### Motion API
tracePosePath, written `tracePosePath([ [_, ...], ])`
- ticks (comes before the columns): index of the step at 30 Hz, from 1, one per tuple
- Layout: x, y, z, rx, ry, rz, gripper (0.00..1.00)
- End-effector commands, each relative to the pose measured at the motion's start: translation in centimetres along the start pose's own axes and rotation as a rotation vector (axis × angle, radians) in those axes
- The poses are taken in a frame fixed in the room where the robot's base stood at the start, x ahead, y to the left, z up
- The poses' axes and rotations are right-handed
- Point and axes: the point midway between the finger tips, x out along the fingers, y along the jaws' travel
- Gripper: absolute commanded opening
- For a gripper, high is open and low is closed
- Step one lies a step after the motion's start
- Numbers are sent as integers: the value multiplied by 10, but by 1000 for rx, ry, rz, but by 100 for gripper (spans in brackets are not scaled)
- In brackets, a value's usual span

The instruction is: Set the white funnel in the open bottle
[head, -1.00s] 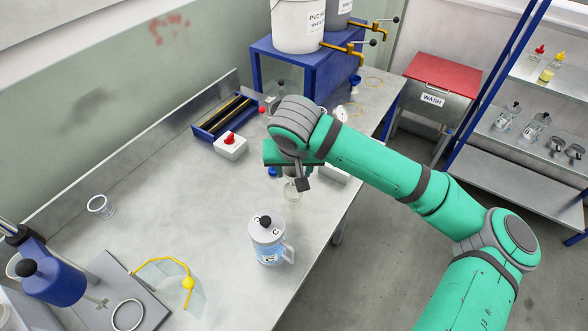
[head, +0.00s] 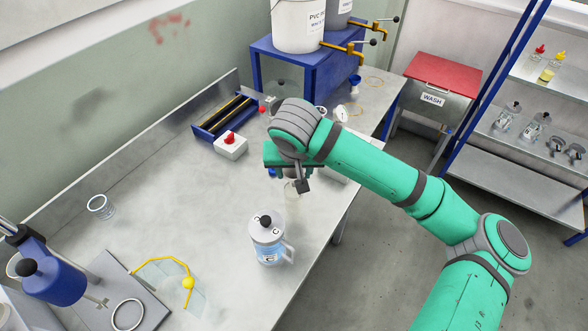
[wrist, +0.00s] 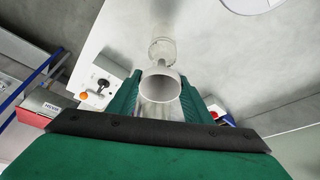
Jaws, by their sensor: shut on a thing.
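My gripper (wrist: 160,102) is shut on the white funnel (wrist: 160,86), whose wide round mouth faces the wrist camera between the green fingers. In the wrist view a clear, round-necked bottle (wrist: 162,47) stands just beyond the funnel, in line with its narrow end. I cannot tell whether the stem is inside the neck or only above it. In the head view my gripper (head: 290,168) is low over the bench, and the clear bottle (head: 292,192) shows partly below it. The funnel is hidden there by my arm.
A lidded, handled jug (head: 267,242) stands in front of the bottle on the bench. A white box with a red knob (head: 231,145) and a blue rack (head: 224,117) are behind left. A clear ring-topped vessel (head: 100,207) is far left. The left middle bench is clear.

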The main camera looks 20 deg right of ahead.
Motion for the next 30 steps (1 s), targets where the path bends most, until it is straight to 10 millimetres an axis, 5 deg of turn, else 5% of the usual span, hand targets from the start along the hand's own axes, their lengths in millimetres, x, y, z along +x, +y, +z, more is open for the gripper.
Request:
tracePosePath([
  [17,9,0,4,1,0,0,24],
  [18,9,0,4,0,0,0,53],
  [30,4,0,3,0,1,0,53],
])
